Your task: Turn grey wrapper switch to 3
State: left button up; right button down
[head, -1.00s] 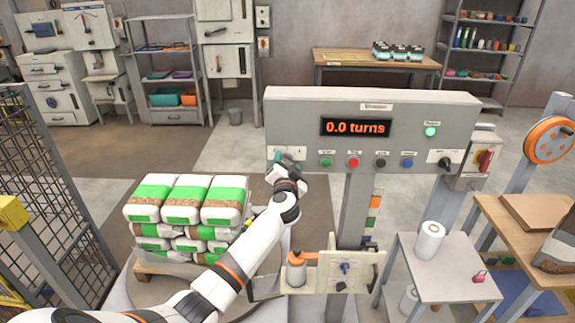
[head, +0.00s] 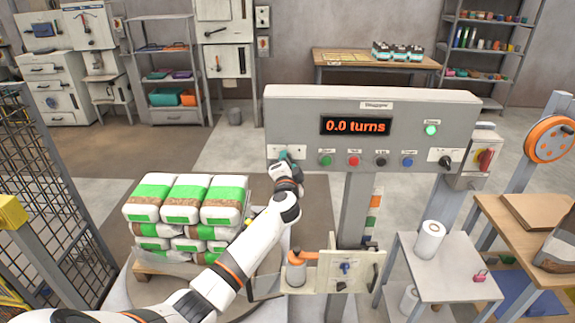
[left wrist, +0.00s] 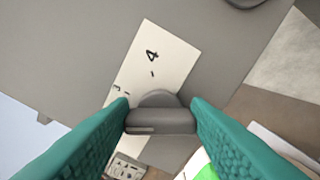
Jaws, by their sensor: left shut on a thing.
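The grey wrapper switch (left wrist: 158,118) is a grey knob on a pale scale plate (left wrist: 165,62) in the left wrist view. In the head view, my left gripper (head: 284,160) is at the lower left of the grey wrapper panel (head: 300,105) and covers the switch. The display (head: 356,126) reads 0.0 turns. My right gripper is not in view.
Several coloured buttons (head: 353,161) sit right of my gripper, with a black selector (head: 445,162) further along. Stacked green and white bags (head: 170,200) stand below left on a pallet. A small bracket box (head: 345,270) stands below the panel.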

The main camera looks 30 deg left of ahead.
pick_arm(q)
jog(key=m, duration=0.5)
jog(key=shift+f, duration=0.15)
jog(key=shift+m, duration=0.4)
jog(key=o, duration=1)
jog(key=shift+d, duration=0.1)
jog(key=b+v, duration=0.1)
jog(key=v, duration=1.1)
jog(key=shift+s, duration=0.1)
